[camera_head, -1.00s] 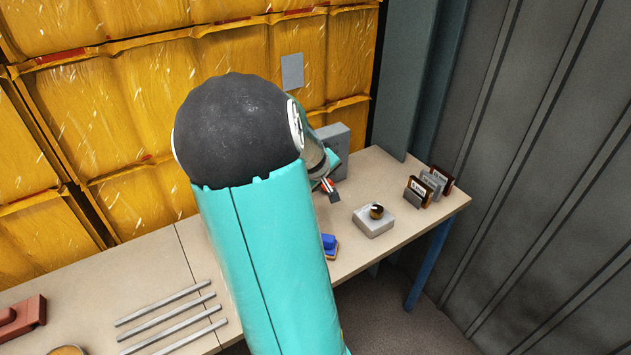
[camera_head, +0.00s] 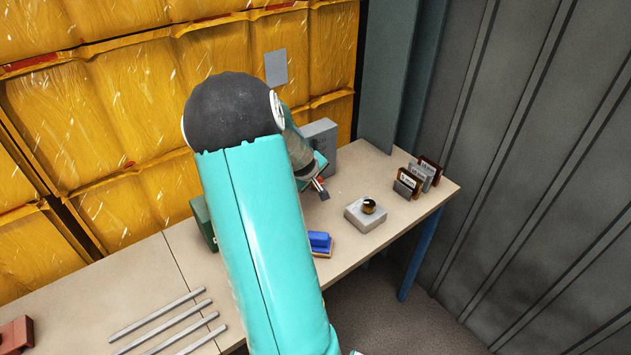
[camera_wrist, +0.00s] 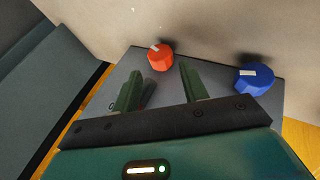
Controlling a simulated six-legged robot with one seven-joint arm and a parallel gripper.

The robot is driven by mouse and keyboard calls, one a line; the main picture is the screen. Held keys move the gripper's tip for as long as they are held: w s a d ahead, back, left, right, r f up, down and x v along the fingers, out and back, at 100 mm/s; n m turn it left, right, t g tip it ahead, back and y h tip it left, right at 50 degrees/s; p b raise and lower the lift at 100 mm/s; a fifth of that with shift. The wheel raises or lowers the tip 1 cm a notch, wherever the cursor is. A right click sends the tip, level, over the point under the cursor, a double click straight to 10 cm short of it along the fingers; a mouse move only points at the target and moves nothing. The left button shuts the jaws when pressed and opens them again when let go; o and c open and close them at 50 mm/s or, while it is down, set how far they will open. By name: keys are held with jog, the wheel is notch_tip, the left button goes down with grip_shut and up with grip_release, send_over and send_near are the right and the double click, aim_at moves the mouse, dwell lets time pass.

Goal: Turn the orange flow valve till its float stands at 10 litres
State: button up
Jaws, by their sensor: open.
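In the wrist view, the orange flow valve (camera_wrist: 160,57) is a round knob with a pale mark on top. It sits near the edge of a grey panel (camera_wrist: 120,76). My gripper (camera_wrist: 160,80) is open, its two green fingers apart and nothing between them. The orange knob lies just beyond the fingertips, roughly in line with the gap, and looks untouched. A blue knob (camera_wrist: 254,79) sits to the right, outside the fingers. In the head view, my gripper (camera_head: 320,188) is low over the bench by a grey box (camera_head: 321,137); my arm hides the knobs. I see no float or scale.
On the bench (camera_head: 345,262) are a pale box with a dark knob (camera_head: 366,216), small labelled blocks (camera_head: 417,180), a blue object (camera_head: 320,241), metal rods (camera_head: 160,322) and a red-brown object (camera_head: 17,333). A green object (camera_head: 203,220) is partly behind my arm. Yellow stacks stand behind.

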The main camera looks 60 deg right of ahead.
aim_at(319, 178)
jog(key=x, duration=0.5)
jog(key=shift+w+d+f, duration=0.15)
jog(key=shift+d+f, duration=0.1)
jog(key=shift+f, duration=0.05)
jog(key=c, duration=0.7)
jog(key=shift+d+r+t+y, duration=0.1)
jog(key=shift+d+t+y, duration=0.15)
jog(key=shift+y, duration=0.35)
jog(key=shift+s+d+r+m+t+y, duration=0.1)
jog(key=shift+m+t+y, duration=0.25)
jog(key=shift+y, duration=0.45)
jog(key=shift+s+d+f+m+t+y, duration=0.1)
jog(key=shift+t+y, duration=0.4)
jog(key=shift+y, duration=0.3)
jog(key=shift+s+d+r+m+t+y, duration=0.1)
jog(key=shift+m+t+y, duration=0.25)
jog(key=shift+y, duration=0.45)
